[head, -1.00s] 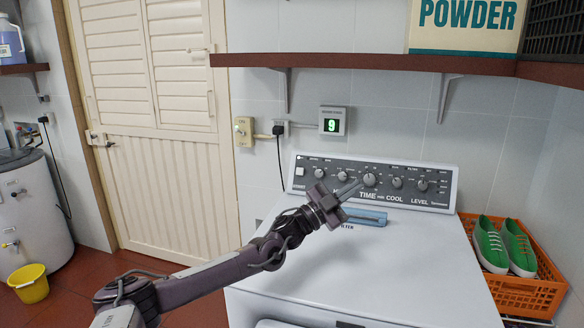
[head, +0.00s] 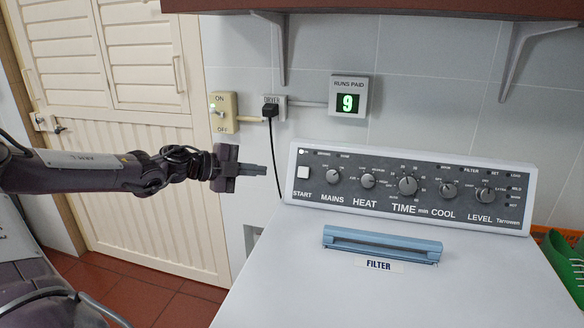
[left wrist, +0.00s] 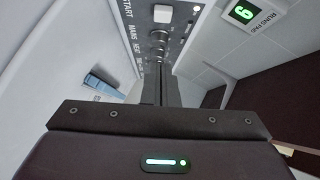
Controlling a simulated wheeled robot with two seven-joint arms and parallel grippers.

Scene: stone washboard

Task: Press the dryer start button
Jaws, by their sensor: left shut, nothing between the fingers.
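The dryer (head: 420,285) stands at the right with its grey control panel (head: 340,193) at the back. The white square start button (head: 303,172) is at the panel's left end, above the word START. It also shows in the left wrist view (left wrist: 163,13), beyond the fingertips. My left gripper (head: 262,170) is shut and empty, pointing right toward the button, with a gap between its tips and the panel in the head view. In the left wrist view its fingers (left wrist: 158,80) are together and cover part of the panel. My right gripper is not in view.
The panel has several knobs (head: 408,186) right of the button. A blue filter handle (head: 382,244) sits on the dryer top. A wall switch (head: 223,112), a black plug cable (head: 271,110) and a display reading 9 (head: 349,103) are behind. A shelf (head: 400,8) overhangs above.

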